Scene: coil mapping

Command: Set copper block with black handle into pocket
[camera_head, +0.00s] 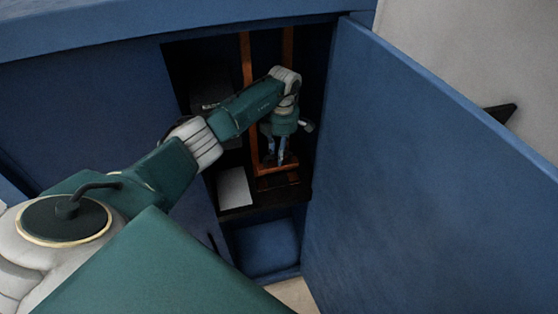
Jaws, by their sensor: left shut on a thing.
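My left gripper (278,160) reaches down inside the open blue cabinet. Its fingers point downward and are shut on the copper block (277,182), which shows as a small orange-brown piece just below the fingertips. The black handle is too dark and small to make out between the fingers. Copper-coloured upright bars (246,60) stand behind the arm. I cannot make out the pocket, or tell whether the block touches the dark shelf (262,205) beneath it. My right gripper is not in view.
The blue cabinet door (430,180) stands open on the right, close to the arm. A light grey box (234,188) sits left of the gripper. The blue left cabinet wall (95,110) and the top edge (150,28) frame the narrow opening.

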